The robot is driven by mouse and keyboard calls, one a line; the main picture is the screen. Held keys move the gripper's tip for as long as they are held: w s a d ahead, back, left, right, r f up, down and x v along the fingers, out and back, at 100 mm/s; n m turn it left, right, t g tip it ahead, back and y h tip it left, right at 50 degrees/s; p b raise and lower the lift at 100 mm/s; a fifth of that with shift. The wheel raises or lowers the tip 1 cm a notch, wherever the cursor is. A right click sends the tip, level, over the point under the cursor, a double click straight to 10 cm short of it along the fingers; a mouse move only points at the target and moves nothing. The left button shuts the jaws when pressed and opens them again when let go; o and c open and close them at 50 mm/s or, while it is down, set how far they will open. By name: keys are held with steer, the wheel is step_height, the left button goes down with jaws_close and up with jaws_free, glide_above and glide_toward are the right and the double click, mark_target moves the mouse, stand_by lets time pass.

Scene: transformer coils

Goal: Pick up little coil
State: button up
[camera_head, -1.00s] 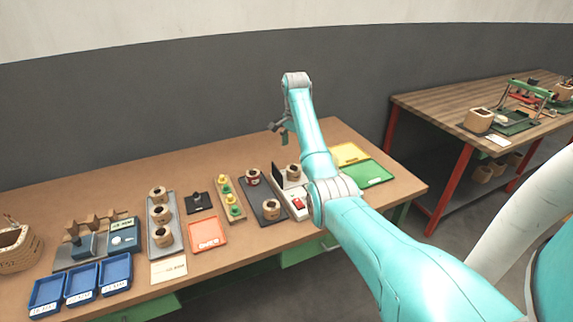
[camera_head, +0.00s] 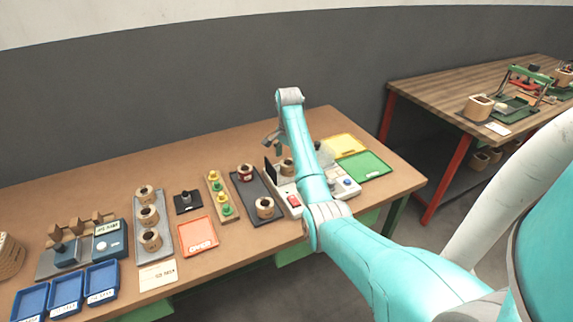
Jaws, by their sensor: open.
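Several tan ring-shaped coils stand on the wooden table. Three are in a row on a long grey tray (camera_head: 141,255): a back coil (camera_head: 146,193), a middle coil (camera_head: 148,216) and a front coil (camera_head: 151,239). A red-marked coil (camera_head: 245,172) and a plain coil (camera_head: 264,207) stand on a dark tray (camera_head: 247,197). Another coil (camera_head: 288,166) sits on a white device, partly beside my arm. Which one is the little coil, I cannot tell. My gripper (camera_head: 269,140) is small in view, open and empty, above the table's back part, apart from the coils.
Left are blue trays (camera_head: 66,290) and a blue-grey device (camera_head: 112,239). An orange tray (camera_head: 198,236), a strip of yellow and green knobs (camera_head: 221,196) and a black block (camera_head: 187,200) lie mid-table. Yellow (camera_head: 343,146) and green (camera_head: 362,165) trays lie right. A second table (camera_head: 440,92) stands behind.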

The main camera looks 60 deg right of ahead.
steer(key=shift+f, duration=0.95)
steer(key=shift+r, duration=0.1)
steer(key=c, duration=1.4)
